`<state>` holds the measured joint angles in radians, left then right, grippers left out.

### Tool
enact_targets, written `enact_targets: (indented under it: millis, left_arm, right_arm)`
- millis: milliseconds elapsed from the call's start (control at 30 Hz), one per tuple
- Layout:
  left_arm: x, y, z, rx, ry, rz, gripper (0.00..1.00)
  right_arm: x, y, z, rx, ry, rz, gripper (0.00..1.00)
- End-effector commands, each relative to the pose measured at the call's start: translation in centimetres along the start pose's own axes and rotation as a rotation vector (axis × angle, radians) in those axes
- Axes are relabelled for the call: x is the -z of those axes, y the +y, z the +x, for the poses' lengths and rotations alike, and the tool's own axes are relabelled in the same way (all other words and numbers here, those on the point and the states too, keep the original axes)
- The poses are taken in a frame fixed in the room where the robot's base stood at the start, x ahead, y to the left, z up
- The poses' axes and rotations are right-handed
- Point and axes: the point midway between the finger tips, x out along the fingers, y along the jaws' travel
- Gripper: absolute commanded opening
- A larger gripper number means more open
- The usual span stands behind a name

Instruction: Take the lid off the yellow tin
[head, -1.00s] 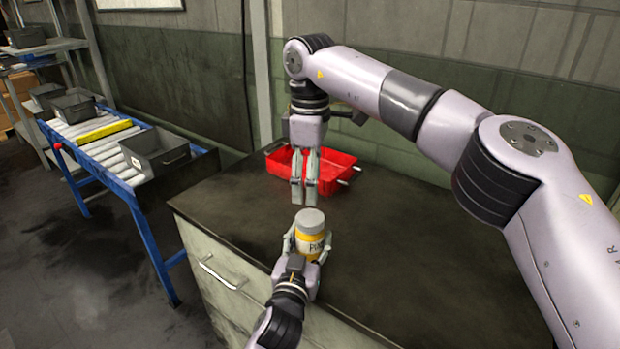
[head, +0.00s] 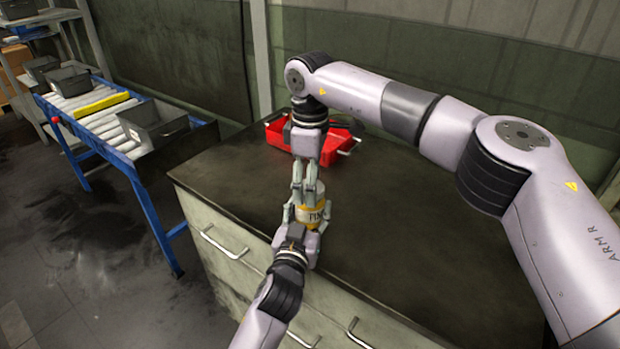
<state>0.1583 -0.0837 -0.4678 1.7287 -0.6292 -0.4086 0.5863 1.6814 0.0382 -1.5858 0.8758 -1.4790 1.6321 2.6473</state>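The yellow tin (head: 306,224), with a white label and a grey lid (head: 320,188), is upright above the front part of the workbench. My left gripper (head: 307,213) comes from the front with a finger on either side of the tin's body and is shut on it. My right gripper (head: 304,195) points down from above, its fingertips at the lid and covering its left part. I cannot tell whether the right fingers are closed on the lid or only in front of or beside it. The lid appears to be on the tin.
A red tray (head: 341,150) stands at the back of the dark workbench (head: 420,240), behind my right gripper. The right part of the bench top is clear. A roller conveyor (head: 88,118) with grey bins (head: 153,125) and a yellow bar (head: 101,104) stands at the left.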

Motion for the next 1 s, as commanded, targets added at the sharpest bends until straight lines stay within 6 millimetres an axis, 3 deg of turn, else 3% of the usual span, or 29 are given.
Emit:
enact_targets:
  millis: [733, 867, 1000]
  left_arm:
    - [-0.04, 0.0, -0.01, 0.0, -0.001, 0.001, 0.0]
    - [-0.03, 0.0, -0.01, 0.0, -0.001, 0.001, 0.0]
    - [-0.03, 0.0, -0.01, 0.0, 0.0, 0.001, 0.0]
  right_arm:
    - [-0.01, 0.03, -0.05, -0.001, 0.0, 0.0, 0.14]
    - [-0.01, 0.03, -0.05, -0.001, 0.0, -0.027, 0.14]
    - [0.0, 0.03, -0.07, -0.001, 0.001, -0.202, 0.14]
